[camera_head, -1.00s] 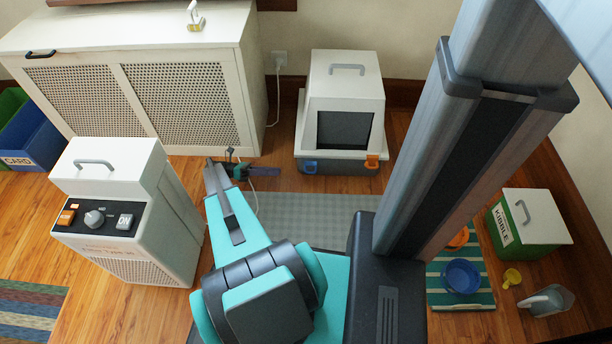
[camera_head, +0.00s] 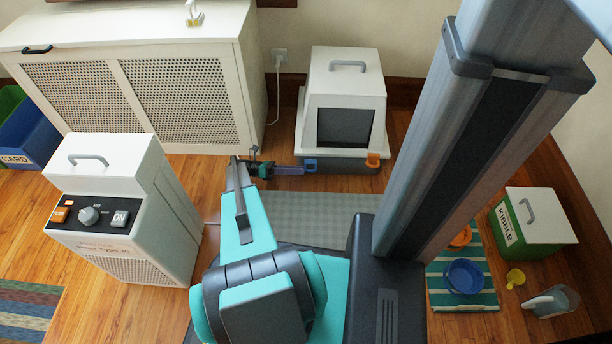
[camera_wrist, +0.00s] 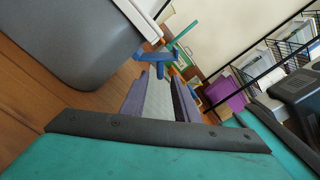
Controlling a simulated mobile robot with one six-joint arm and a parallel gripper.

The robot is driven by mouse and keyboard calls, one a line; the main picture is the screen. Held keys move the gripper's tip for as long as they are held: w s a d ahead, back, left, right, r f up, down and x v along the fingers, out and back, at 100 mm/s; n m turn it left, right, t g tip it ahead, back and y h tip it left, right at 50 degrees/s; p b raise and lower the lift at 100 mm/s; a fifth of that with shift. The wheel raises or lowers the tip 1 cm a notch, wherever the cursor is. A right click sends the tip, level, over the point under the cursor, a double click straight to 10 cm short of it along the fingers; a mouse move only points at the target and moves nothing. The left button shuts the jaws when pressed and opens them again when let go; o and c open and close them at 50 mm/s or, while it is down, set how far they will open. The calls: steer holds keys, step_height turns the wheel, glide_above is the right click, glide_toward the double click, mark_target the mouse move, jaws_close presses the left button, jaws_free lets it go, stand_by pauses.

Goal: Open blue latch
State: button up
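The litter box (camera_head: 341,90) has a white hood on a grey base and stands against the back wall. Its blue latch (camera_head: 311,165) is at the left of the front rim, and an orange latch (camera_head: 373,160) is at the right. My gripper (camera_head: 298,170) is low in front of the box, its purple fingers pointing right at the blue latch. In the wrist view my gripper (camera_wrist: 160,82) is open, with a gap between the fingers. The blue latch (camera_wrist: 152,64) shows at the fingertips there; I cannot tell whether they touch it.
A grey mat (camera_head: 320,207) lies in front of the box.

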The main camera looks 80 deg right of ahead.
steer(key=shift+s+d+b, duration=0.2)
steer(key=shift+s+b, duration=0.35)
steer(key=shift+s, duration=1.35)
